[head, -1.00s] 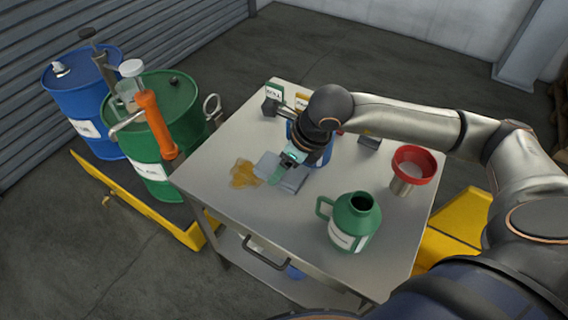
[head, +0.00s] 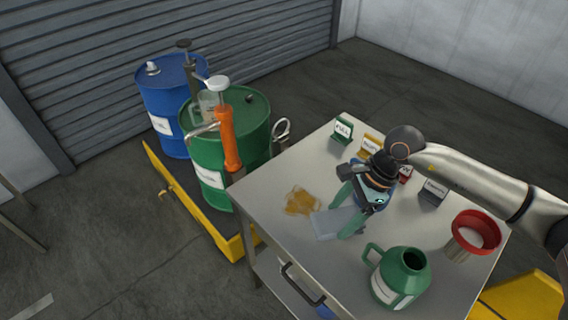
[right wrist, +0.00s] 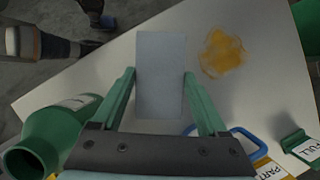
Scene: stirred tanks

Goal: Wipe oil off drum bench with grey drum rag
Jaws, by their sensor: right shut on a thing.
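The grey drum rag (head: 329,224) lies flat on the pale drum bench (head: 278,187), beside the amber oil patch (head: 301,202). My right gripper (head: 346,213) points down at the rag, one green finger on each side. In the right wrist view, the rag (right wrist: 160,75) spans between the fingers, which are shut on it. The oil (right wrist: 222,53) shows right of the rag there, with bare bench between them. My left gripper is in neither view.
A green jug (head: 401,278) and a red funnel (head: 476,232) stand at the bench's near right. Label stands, including a green one (head: 343,130) and a grey one (head: 433,191), line the far edge. Green (head: 228,150) and blue (head: 172,105) drums stand left.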

